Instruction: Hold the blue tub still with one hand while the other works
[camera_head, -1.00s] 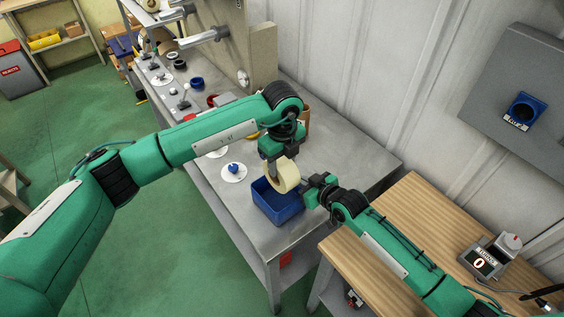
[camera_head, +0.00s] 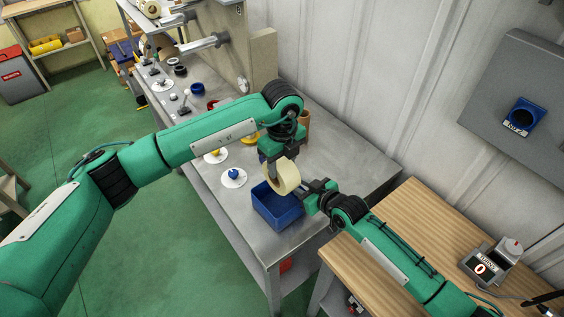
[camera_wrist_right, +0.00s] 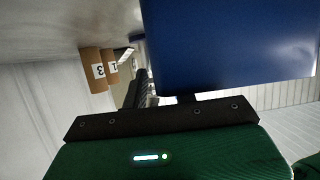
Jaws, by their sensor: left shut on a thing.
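The blue tub (camera_head: 277,213) stands upright on the grey metal bench near its front corner. My left gripper (camera_head: 272,166) is shut on a cream tape roll (camera_head: 286,176) and holds it upright over the tub's back rim. My right gripper (camera_head: 312,195) is at the tub's right side, by the rim. In the right wrist view the tub's blue wall (camera_wrist_right: 235,45) fills the upper right, close to the gripper, and hides part of the fingers. I cannot tell whether the jaws are closed on the wall.
A white disc with a blue piece (camera_head: 233,175) lies left of the tub. The grey bench (camera_head: 345,165) is clear behind the right arm. A wooden table (camera_head: 425,213) with a counter box (camera_head: 489,263) is at the right. Brown cylinders (camera_wrist_right: 97,70) show in the wrist view.

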